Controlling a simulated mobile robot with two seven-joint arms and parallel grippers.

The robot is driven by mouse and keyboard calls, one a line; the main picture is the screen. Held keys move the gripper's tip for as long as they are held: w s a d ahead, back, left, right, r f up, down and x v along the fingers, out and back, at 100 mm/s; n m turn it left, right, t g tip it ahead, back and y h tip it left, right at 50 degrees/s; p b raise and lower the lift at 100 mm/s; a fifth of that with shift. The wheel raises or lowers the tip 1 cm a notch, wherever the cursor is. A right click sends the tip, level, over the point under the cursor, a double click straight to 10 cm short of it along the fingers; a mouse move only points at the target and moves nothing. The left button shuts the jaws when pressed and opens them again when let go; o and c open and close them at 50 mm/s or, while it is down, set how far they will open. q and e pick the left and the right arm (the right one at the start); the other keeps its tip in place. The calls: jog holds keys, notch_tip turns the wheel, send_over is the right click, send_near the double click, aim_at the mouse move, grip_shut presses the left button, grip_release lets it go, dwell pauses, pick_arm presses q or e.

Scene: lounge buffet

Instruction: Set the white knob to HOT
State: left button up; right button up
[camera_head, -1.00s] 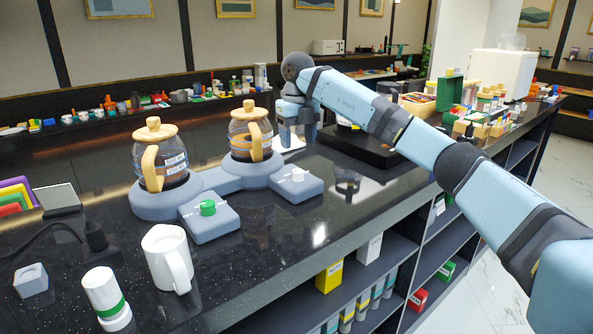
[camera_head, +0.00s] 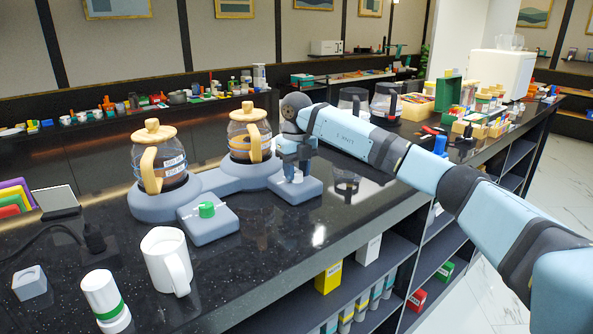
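The white knob (camera_head: 294,178) sits on the right grey control box (camera_head: 310,191) of a two-burner coffee warmer, and my gripper partly hides it. My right gripper (camera_head: 294,175) points down over this knob. Its fingers are apart, with the knob showing low between them; I cannot tell whether they touch it. A green knob (camera_head: 207,209) is on the left control box (camera_head: 215,226). The knob markings are too small to read. My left gripper is not in view.
Glass pots with wooden lids stand on the warmer, one at left (camera_head: 172,172) and one near my gripper (camera_head: 243,143). A white mug (camera_head: 163,263) and a green-banded white bottle (camera_head: 103,296) stand in front. The dark counter (camera_head: 345,215) right of the warmer is clear.

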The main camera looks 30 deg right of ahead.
jog(key=shift+c, duration=1.4)
